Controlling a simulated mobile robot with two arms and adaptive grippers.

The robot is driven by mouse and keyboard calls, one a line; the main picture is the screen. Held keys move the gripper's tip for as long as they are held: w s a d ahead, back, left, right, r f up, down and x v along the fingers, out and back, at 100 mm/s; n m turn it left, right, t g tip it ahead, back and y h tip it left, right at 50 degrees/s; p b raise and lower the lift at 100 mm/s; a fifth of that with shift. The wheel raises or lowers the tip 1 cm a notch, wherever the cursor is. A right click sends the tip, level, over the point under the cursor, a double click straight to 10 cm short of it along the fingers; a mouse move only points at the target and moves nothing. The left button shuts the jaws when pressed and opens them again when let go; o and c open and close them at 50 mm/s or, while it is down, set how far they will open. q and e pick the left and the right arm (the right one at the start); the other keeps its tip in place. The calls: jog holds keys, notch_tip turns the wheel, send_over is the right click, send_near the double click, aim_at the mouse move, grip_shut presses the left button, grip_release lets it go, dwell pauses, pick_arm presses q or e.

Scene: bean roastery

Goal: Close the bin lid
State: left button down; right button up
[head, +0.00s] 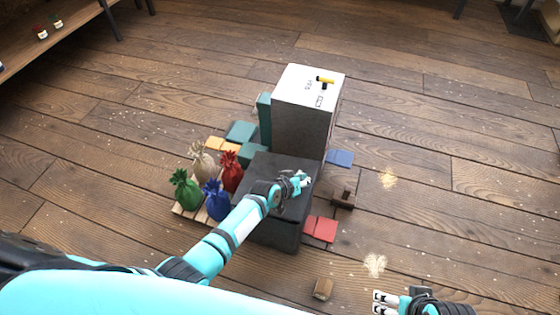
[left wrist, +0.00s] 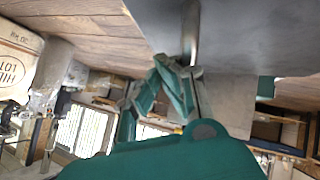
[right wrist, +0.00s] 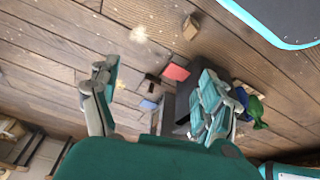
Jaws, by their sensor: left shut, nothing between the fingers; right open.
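A dark grey box (head: 272,232), which looks like the bin, stands on the floor in the middle of the head view. It also shows in the right wrist view (right wrist: 183,112). I cannot tell its lid apart for certain; a dark flat surface shows on top, partly hidden by my left arm. My left gripper (head: 303,181) is over the right part of that top, shut and empty; contact is unclear. In the left wrist view its fingers (left wrist: 178,95) are close beneath a grey surface (left wrist: 245,35). My right gripper (head: 382,302) is open and empty, low at the right, apart from the box.
A tall grey cabinet (head: 300,112) with a white top stands directly behind the box. Green, white, red and blue sacks (head: 184,192) sit on a pallet at its left.

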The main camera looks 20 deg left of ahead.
pick_arm(q)
jog(key=shift+s+a+f, duration=0.15)
jog(key=shift+a+f, duration=0.3)
jog(key=shift+a, duration=0.1)
jog(key=shift+s+a+f, duration=0.15)
jog(key=shift+a+f, duration=0.3)
jog(key=shift+a, duration=0.05)
pick_arm(e)
jog(key=shift+s+r, duration=0.15)
jog(key=shift+r, duration=0.25)
pick_arm(q)
jog(key=shift+s+a+r, duration=0.15)
jog(key=shift+s+r, duration=0.15)
jog(key=shift+s, duration=0.1)
jog(key=d+r+v, duration=0.1)
jog(key=d+v, duration=0.1)
jog(key=v, duration=0.8)
jog(key=shift+r, duration=0.5)
pick_arm(e)
jog(key=shift+a, duration=0.1)
